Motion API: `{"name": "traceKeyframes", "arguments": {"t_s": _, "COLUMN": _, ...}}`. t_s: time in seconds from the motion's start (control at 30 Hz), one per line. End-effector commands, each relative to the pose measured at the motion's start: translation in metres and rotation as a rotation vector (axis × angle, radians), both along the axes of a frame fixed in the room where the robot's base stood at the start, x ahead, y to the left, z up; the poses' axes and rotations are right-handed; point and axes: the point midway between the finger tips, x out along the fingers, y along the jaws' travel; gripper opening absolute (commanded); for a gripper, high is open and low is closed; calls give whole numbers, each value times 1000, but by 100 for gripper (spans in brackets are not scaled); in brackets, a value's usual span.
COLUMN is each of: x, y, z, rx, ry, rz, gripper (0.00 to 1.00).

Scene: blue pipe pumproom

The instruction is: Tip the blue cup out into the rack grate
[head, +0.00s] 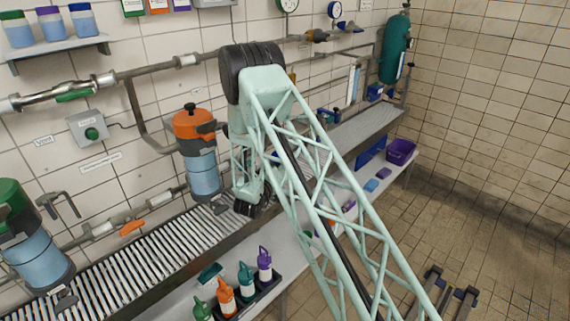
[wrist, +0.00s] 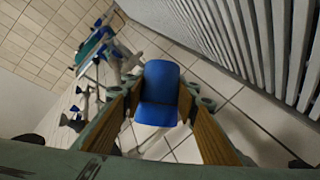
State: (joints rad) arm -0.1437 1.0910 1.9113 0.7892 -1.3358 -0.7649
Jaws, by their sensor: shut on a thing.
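The blue cup (wrist: 160,92) is between the two orange-padded fingers of my gripper (wrist: 158,108), which is shut on it. The wrist picture is turned strongly on its side, and I cannot tell how far the cup is tipped or whether anything is inside. The rack grate (wrist: 288,45), with its pale slats, runs along the right of the wrist view, apart from the cup. In the head view the grate (head: 150,252) runs along the wall. My wrist hangs low near its front edge, and the cup is not distinguishable there.
An orange-topped filter housing (head: 196,130) stands just left of my wrist. Several coloured bottles (head: 243,284) stand in a dark tray on the lower shelf in front. A purple bin (head: 401,151) is farther right. Pipes (head: 165,66) run along the tiled wall.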

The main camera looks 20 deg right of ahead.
Motion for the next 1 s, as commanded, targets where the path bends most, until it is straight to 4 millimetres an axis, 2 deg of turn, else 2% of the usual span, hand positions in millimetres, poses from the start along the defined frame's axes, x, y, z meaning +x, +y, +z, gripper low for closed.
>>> {"name": "traceKeyframes", "arguments": {"t_s": 0.17, "x": 0, "y": 7, "z": -2, "rx": -78, "ry": 1, "rz": -1, "gripper": 16}}
{"name": "traceKeyframes", "arguments": {"t_s": 1.0, "x": 0, "y": 4, "z": -4, "rx": -333, "ry": 4, "rz": -1, "gripper": 16}}
